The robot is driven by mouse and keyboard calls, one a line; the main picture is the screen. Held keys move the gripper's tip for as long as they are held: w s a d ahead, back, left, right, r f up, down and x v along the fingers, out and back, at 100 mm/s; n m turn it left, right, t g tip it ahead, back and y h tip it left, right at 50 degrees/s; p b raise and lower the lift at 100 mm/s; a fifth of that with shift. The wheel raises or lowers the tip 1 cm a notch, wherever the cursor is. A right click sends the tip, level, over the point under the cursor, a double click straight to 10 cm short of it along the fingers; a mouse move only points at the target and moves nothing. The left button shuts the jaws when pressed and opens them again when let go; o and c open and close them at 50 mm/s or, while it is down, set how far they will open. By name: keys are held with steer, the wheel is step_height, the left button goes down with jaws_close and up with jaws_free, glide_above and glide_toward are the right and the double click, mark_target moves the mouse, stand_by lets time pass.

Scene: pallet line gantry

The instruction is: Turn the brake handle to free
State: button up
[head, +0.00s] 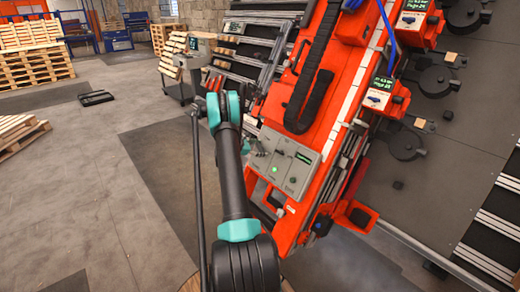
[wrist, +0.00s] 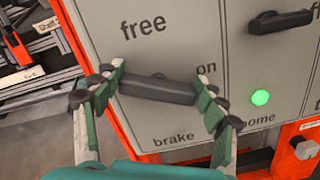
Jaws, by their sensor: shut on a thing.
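The brake handle (wrist: 157,89) is a dark bar on a grey panel (wrist: 180,40) in the wrist view. It lies nearly level, its right end tilted slightly down, near the word "on". The word "free" stands above it and "brake" below it.
A second dark handle (wrist: 280,20) and a lit green button (wrist: 260,97) are on the panel, right of the brake handle. The orange gantry frame (head: 340,110) rises behind the panel.

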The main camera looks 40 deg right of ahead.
steer(key=m, duration=0.6)
steer(key=shift+s+a+f+m+g, duration=0.1)
steer(key=shift+s+f+m+g, duration=0.1)
steer(key=shift+m+g, duration=0.1)
steer(key=m+y, duration=0.1)
steer(key=m, duration=0.5)
steer(key=shift+a+f, duration=0.1)
steer(key=shift+f, duration=0.05)
steer(key=shift+m, duration=0.3)
steer(key=o, duration=1.2)
steer(key=shift+c, duration=0.2)
steer(key=shift+a, duration=0.1)
steer(key=v, duration=1.1)
steer(key=shift+a+r, duration=0.2)
steer(key=shift+a, duration=0.15)
steer(key=shift+a+r, duration=0.1)
